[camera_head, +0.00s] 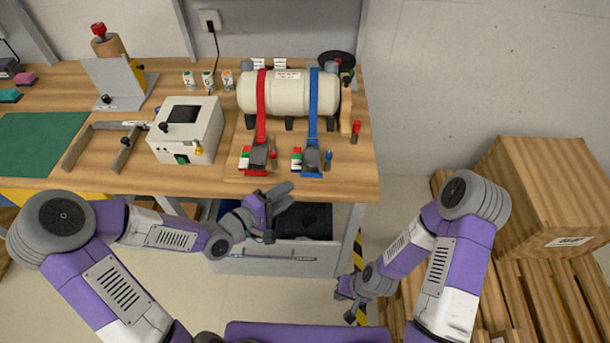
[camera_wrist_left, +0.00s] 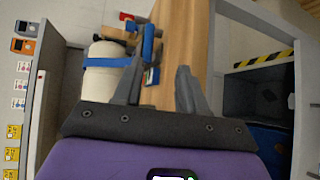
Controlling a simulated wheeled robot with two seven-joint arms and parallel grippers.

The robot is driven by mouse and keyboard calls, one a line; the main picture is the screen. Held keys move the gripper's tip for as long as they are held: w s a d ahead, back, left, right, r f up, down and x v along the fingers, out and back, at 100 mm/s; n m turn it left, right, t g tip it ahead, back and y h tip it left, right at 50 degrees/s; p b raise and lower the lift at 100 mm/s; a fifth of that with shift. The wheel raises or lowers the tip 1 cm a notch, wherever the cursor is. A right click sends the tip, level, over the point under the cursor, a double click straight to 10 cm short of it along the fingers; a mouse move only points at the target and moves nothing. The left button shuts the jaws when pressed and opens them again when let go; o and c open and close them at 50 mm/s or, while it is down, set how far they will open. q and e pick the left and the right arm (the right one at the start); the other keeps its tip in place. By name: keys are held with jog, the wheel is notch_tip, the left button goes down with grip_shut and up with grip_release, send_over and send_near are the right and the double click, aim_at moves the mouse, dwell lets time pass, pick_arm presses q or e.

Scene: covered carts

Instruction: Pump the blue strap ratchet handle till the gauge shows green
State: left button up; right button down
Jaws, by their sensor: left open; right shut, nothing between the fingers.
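The blue strap (camera_head: 313,98) runs over a white tank (camera_head: 284,92) on the wooden bench. Its ratchet (camera_head: 311,158), with a grey handle, sits at the strap's lower end near the bench's front edge. A small red, white and green gauge (camera_head: 297,158) stands just left of that ratchet; its reading is too small to tell. My left gripper (camera_head: 280,211) is open and empty, in front of the bench edge and below the ratchet. In the left wrist view, the blue strap (camera_wrist_left: 104,62) shows beyond the open fingers. My right gripper (camera_head: 351,300) is shut and empty, low at the right.
A red strap (camera_head: 261,105) with its own ratchet (camera_head: 257,160) lies left of the blue one. A white box (camera_head: 186,130) stands further left on the bench. An open drawer (camera_head: 275,258) lies under my left gripper. A wooden crate (camera_head: 555,190) stands at right.

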aim_at(312, 157)
pick_arm(q)
jog(key=x, duration=0.2)
jog(key=r+b+x, duration=0.1)
jog(key=x, duration=0.2)
jog(key=b+x, duration=0.1)
jog(key=x, duration=0.1)
jog(key=shift+w+d+r, duration=0.25)
jog(key=shift+c, duration=0.3)
grip_shut()
